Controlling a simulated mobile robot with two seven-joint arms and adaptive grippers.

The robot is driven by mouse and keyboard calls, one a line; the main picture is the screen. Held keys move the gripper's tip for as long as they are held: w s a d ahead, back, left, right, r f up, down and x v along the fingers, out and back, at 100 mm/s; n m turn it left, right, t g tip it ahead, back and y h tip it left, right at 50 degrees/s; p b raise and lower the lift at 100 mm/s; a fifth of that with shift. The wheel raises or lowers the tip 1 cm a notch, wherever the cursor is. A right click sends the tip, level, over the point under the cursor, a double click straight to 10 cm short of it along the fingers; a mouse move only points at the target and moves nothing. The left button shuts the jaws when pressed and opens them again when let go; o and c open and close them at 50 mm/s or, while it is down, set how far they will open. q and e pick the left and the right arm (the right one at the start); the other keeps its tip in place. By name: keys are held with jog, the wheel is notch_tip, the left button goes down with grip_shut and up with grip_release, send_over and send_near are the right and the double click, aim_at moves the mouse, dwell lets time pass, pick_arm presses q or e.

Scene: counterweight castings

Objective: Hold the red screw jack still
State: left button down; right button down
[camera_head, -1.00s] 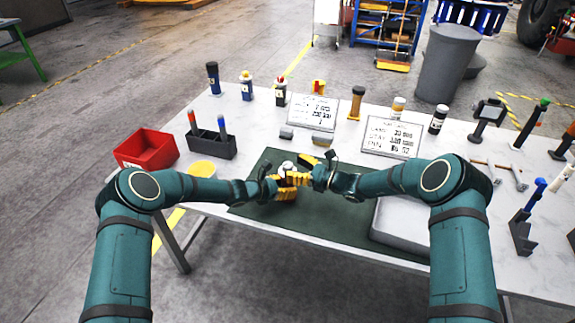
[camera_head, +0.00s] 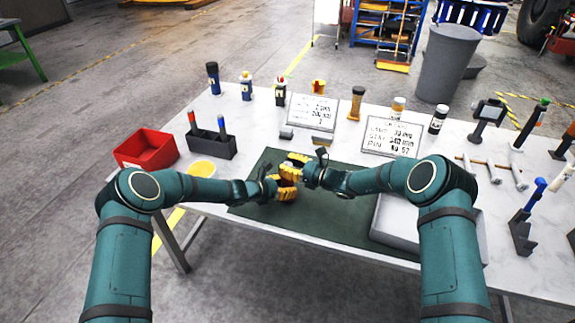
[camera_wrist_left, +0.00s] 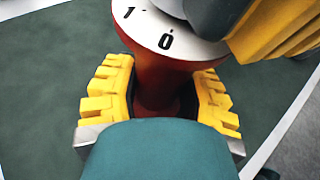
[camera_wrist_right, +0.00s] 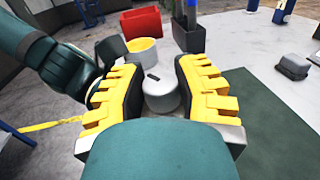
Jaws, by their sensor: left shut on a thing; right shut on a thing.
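The red screw jack (camera_wrist_left: 158,82) stands between the yellow fingers of my left gripper (camera_wrist_left: 160,105), which is shut on its red body. A white dial collar (camera_wrist_left: 150,32) with the digits 1 and 0 sits above the red part. In the right wrist view, a pale grey round cap (camera_wrist_right: 161,97) with a small dark mark is between the fingers of my right gripper (camera_wrist_right: 160,100), shut on it; it appears to be the jack's top. In the head view, my left gripper (camera_head: 281,188) is just below my right gripper (camera_head: 297,168), and together they hide most of the jack.
The dark green mat (camera_head: 340,215) lies under the grippers. A grey tray (camera_head: 385,238) is at its right, a yellow dish (camera_head: 202,170) and red bin (camera_head: 146,148) at left. Two written cards (camera_head: 312,112) and several tools stand behind. The mat's front is clear.

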jog(key=shift+m+t+h, duration=0.5)
jog(key=shift+m+t, duration=0.1)
jog(key=shift+t, duration=0.2)
jog(key=m+t+h, duration=0.2)
jog(key=t, duration=0.1)
jog(key=shift+a+m+t+h, duration=0.1)
jog(key=shift+m+t+h, duration=0.8)
jog(key=shift+m+h, duration=0.25)
jog(key=shift+a+r+m+t+h, duration=0.1)
jog(key=shift+m+t+h, duration=0.4)
jog(key=shift+h, duration=0.15)
dwell(0.4)
jog(key=c, duration=0.6)
grip_release()
jog(key=shift+s, duration=0.1)
jog(key=shift+s, duration=0.15)
jog(key=v, duration=0.7)
jog(key=shift+s+d, duration=0.15)
jog(key=shift+d, duration=0.3)
